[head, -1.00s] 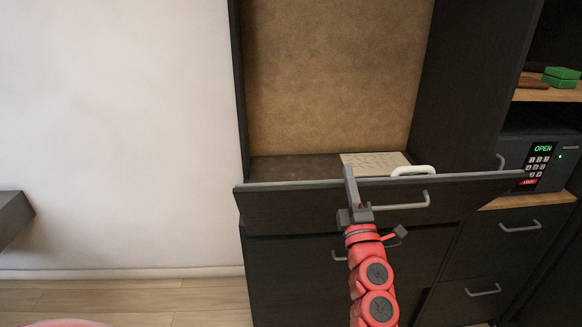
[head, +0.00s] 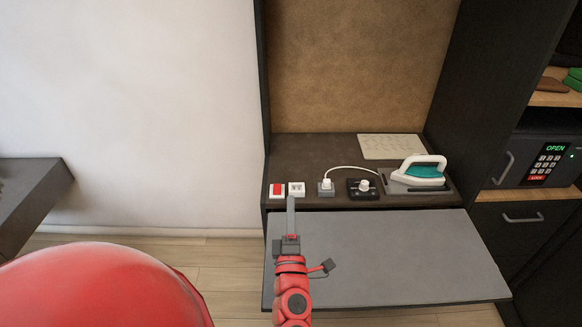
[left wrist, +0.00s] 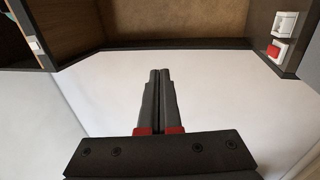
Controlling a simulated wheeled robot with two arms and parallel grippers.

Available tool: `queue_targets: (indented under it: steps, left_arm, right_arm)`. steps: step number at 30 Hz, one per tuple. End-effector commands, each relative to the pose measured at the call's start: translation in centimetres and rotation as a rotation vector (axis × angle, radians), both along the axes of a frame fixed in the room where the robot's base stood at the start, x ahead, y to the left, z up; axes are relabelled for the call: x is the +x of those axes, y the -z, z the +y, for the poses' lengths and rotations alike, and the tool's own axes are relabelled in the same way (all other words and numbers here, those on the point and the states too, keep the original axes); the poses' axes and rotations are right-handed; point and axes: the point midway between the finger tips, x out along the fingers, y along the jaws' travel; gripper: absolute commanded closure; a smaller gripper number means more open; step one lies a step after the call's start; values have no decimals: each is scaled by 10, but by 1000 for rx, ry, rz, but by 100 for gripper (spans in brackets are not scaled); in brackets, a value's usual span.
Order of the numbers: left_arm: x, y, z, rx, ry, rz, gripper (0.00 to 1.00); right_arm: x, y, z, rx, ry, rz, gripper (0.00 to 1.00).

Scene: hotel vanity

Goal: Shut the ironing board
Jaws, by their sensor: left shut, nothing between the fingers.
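The ironing board, a flat grey panel (head: 390,258), is folded down and open in front of the dark cabinet in the head view. Its grey face shows, with its far edge along the cabinet shelf. My left gripper (head: 291,214) is shut and empty. In the head view it overlaps the board's far left corner and points toward the shelf; I cannot tell whether it touches the board. In the left wrist view its fingers (left wrist: 158,92) are pressed together against a pale background. The arm hides part of the board's left side. My right gripper is not in view.
On the shelf stand a white-and-teal iron (head: 418,174), a plug with a white cord (head: 326,186), a dark control (head: 364,188), a red switch (head: 277,190) and a paper (head: 390,147). A safe (head: 545,160) is at right, a dark desk (head: 35,195) at left.

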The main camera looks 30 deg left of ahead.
Motion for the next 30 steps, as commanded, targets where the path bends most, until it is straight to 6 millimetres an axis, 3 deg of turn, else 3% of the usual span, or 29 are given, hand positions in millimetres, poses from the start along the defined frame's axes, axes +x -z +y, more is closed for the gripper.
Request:
queue_targets:
  steps: [3,15,30]
  left_arm:
    - [20,-16,16,1,-6,-5,100]
    - [74,-33,49,2,2,-2,100]
    - [80,-31,54,1,1,-1,100]
  right_arm:
    - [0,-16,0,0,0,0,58]
    - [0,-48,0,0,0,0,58]
    - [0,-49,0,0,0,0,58]
